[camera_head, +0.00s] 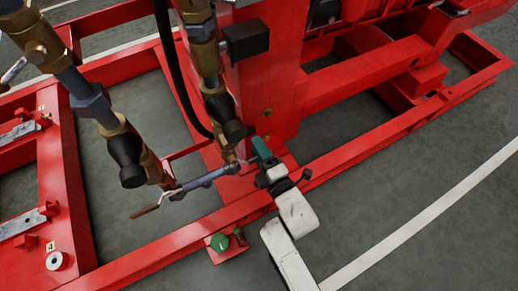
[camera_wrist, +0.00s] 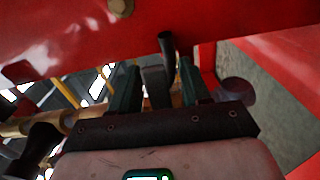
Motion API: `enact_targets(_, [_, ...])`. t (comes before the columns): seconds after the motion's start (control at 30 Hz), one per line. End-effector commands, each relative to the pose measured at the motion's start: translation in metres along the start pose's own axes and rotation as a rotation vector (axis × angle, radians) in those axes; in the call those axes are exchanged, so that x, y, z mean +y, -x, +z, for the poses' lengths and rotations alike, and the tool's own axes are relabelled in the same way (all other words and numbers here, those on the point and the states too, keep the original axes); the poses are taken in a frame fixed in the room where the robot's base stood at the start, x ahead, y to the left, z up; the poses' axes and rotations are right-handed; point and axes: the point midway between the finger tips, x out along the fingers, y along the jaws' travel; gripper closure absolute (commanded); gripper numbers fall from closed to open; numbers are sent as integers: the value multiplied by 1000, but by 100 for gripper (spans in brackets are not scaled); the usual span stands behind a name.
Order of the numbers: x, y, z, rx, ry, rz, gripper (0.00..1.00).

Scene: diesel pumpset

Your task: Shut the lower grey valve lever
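My gripper (camera_head: 262,150) is at the red frame's upright post, right of the lower valve pipework. Its dark green fingers also show in the wrist view (camera_wrist: 160,66), spread apart. A grey bar with a black end (camera_wrist: 157,75) shows between them, with gaps on both sides; I cannot tell if it is the lower grey lever or how deep it sits. In the head view, a grey pipe (camera_head: 208,179) runs from the brass valve (camera_head: 155,168) toward my gripper. A thin lever with a brown tip (camera_head: 145,211) sticks out at its left end.
The red post (camera_head: 265,90) stands close behind my gripper. Red base rails (camera_head: 190,238) run below my arm. A green round knob (camera_head: 219,242) sits on a red plate at the bottom. A black hose (camera_head: 172,75) hangs by the pipes. Grey floor at the right is open.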

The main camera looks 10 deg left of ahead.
Motion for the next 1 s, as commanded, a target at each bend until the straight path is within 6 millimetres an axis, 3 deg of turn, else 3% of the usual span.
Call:
enact_targets(0.33, [1, 8, 0, 0, -1, -1, 53])
enact_targets(0.8, [2, 90, 0, -1, -1, -1, 53])
enact_targets(1.0, [1, 106, 0, 0, 0, 0, 53])
